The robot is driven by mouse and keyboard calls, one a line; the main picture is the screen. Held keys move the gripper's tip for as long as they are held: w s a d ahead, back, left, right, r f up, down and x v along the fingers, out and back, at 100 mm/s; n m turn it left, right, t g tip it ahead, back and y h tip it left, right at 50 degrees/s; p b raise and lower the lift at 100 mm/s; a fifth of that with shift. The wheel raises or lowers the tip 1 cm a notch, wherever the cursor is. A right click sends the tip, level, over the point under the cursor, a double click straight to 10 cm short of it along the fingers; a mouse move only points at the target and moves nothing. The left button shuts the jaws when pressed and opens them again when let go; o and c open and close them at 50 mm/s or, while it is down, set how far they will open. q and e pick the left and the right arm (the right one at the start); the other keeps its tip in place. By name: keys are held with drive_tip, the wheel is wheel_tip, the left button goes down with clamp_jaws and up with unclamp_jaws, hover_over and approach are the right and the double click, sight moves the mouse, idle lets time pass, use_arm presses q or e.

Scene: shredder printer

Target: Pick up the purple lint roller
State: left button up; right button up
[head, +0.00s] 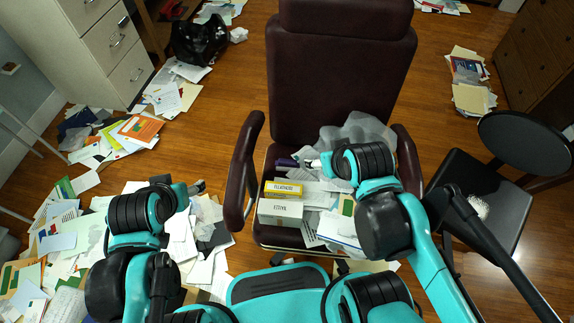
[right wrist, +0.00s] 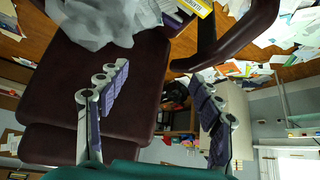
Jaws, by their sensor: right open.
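A dark purple object (head: 287,162), which looks like the lint roller, lies on the seat of the maroon office chair, behind the yellow box. A purple piece also shows beside the yellow box at the top of the right wrist view (right wrist: 176,20). My right gripper (head: 312,162) is over the seat just right of the purple object, with its arm covering part of the seat. In the right wrist view my right gripper (right wrist: 160,78) is open, with nothing between its fingers. My left gripper (head: 197,187) is left of the chair, over scattered papers; its opening is unclear.
The chair's left armrest (head: 243,170) rises beside the seat. A yellow box (head: 283,189), a white box (head: 280,212), papers and a crumpled translucent bag (head: 358,134) crowd the seat. A black chair (head: 490,205) stands at right.

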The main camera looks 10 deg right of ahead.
drive_tip(key=n+g, duration=0.6)
drive_tip(key=n, duration=0.6)
hover_over(288, 161)
wheel_tip(288, 161, down, 25)
drive_tip(key=f+n, duration=0.1)
drive_tip(key=f, duration=0.6)
drive_tip(key=f+n+g+b, duration=0.1)
drive_tip(key=f, duration=0.6)
drive_tip(key=shift+w+a+f, duration=0.1)
drive_tip(key=shift+a+f, duration=0.1)
drive_tip(key=shift+f, duration=0.05)
wheel_tip(288, 161, down, 6)
drive_tip(key=b, duration=0.3)
drive_tip(key=shift+d+r, duration=0.1)
drive_tip(key=shift+r, duration=0.1)
drive_tip(key=c, duration=1.3)
